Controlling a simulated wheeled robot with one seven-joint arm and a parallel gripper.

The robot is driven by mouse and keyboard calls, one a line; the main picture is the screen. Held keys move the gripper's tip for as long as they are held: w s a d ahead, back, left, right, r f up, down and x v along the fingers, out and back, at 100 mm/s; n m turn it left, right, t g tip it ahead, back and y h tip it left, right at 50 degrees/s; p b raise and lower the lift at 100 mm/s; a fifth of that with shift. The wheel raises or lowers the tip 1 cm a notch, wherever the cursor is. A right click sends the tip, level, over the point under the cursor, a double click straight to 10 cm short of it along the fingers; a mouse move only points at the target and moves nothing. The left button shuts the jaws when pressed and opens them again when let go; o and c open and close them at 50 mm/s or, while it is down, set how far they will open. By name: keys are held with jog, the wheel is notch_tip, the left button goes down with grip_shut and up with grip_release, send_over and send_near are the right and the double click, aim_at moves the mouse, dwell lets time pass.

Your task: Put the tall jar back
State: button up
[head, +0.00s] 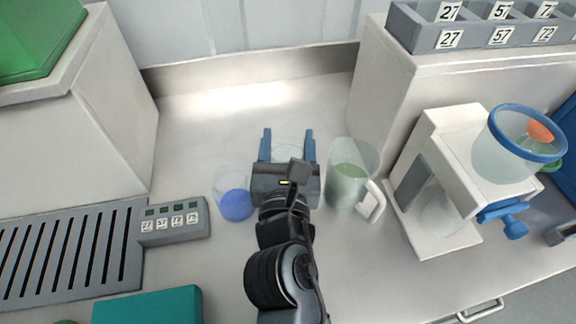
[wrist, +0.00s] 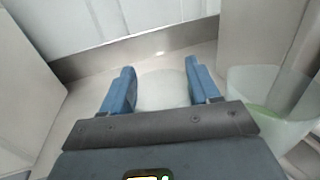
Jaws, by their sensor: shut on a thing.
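My gripper (head: 288,139) has its two blue fingers on either side of a clear, faint tall jar (head: 289,148) and is shut on it. In the wrist view the jar (wrist: 162,90) shows as a pale, translucent round shape between the fingers (wrist: 160,84). The head view shows the jar over the bare steel counter, its lower part hidden by my gripper and arm. I cannot tell whether its base touches the counter.
A clear beaker with blue content (head: 236,204) stands just left of my gripper. A clear pitcher with pale green liquid (head: 349,184) stands just right. A numbered button box (head: 174,222) is at left, a white machine (head: 440,180) at right. The counter behind (head: 230,110) is free.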

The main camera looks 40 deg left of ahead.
jog(key=shift+f+b, duration=0.8)
jog(key=shift+f, duration=1.5)
jog(key=shift+f, duration=0.1)
jog(key=o, duration=1.2)
jog(key=shift+o, duration=0.2)
jog(key=shift+s+d, duration=0.1)
jog(key=v, duration=1.1)
jog(key=shift+s+d+b, duration=0.25)
jog(key=shift+s+b, duration=0.1)
